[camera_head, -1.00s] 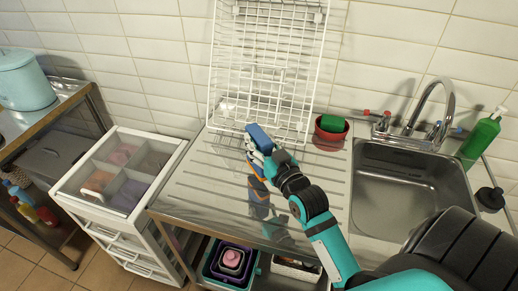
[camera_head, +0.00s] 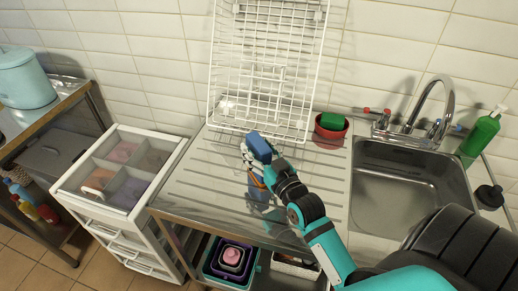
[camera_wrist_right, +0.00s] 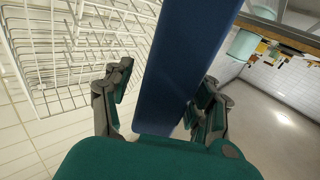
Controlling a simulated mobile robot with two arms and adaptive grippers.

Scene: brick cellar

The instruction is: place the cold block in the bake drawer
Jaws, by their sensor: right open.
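A blue block (camera_head: 259,147) sits at my right gripper (camera_head: 256,160), above the ridged steel drainboard (camera_head: 195,185). In the right wrist view the long blue block (camera_wrist_right: 180,75) runs between the two spread fingers of the right gripper (camera_wrist_right: 165,95), with a gap on the left finger's side. Those fingers are open. A white drawer unit (camera_head: 170,150) stands left of the drainboard, with a see-through top over coloured compartments. Its front drawers (camera_head: 120,250) look shut, and I cannot read any label. My left gripper is not in view.
A white wire rack (camera_head: 212,95) stands upright behind the drainboard. A red bowl (camera_head: 328,137) with a green sponge (camera_head: 332,121) is beside the sink (camera_head: 400,185). A green bottle (camera_head: 480,135) stands at right. Nested tubs (camera_head: 232,262) are below. The drainboard's left half is clear.

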